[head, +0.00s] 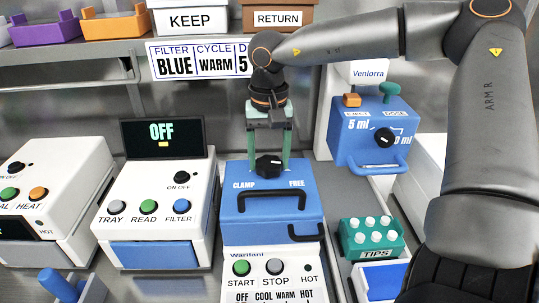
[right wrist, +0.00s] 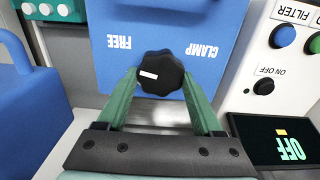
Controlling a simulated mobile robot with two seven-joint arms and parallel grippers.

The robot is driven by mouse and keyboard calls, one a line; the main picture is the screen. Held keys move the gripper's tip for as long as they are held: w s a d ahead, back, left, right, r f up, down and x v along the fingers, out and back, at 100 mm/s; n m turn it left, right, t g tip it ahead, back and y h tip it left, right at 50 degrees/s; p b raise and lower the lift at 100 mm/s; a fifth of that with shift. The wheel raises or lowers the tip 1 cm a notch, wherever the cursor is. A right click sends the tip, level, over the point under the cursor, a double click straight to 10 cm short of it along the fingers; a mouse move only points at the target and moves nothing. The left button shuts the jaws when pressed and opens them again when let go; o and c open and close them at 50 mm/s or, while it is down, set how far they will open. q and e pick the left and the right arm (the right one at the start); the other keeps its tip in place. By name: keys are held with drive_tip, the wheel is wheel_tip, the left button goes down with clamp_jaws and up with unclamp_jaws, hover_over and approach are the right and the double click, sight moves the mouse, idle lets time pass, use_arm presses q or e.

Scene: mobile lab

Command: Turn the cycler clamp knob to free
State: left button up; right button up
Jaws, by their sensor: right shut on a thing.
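The cycler (head: 273,202) has a blue lid with CLAMP printed on the left and FREE on the right in the head view. Its black lobed clamp knob (head: 269,167) sits between and above these words. My right gripper (head: 269,155) reaches down from above, its green fingers on either side of the knob and shut on it. The right wrist view shows the knob (right wrist: 160,73) between the fingertips, with the lettering upside down. The knob's white mark lies on the side of the word FREE. My left gripper is not in view.
A white reader with an OFF screen (head: 162,139) stands left of the cycler. A blue dispenser (head: 370,135) stands to the right, behind a green TIPS rack (head: 371,240). A FILTER/CYCLE sign (head: 200,60) hangs behind my right arm, under a shelf with KEEP (head: 190,20) and RETURN (head: 278,18) boxes.

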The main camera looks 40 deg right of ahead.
sight(269, 161)
drive_tip(key=shift+n, duration=1.1)
drive_tip(key=o, duration=1.4)
drive_tip(key=shift+c, duration=0.2)
wheel_tip(269, 161, up, 13)
drive_tip(key=p, duration=0.1)
drive_tip(key=shift+f, duration=0.2)
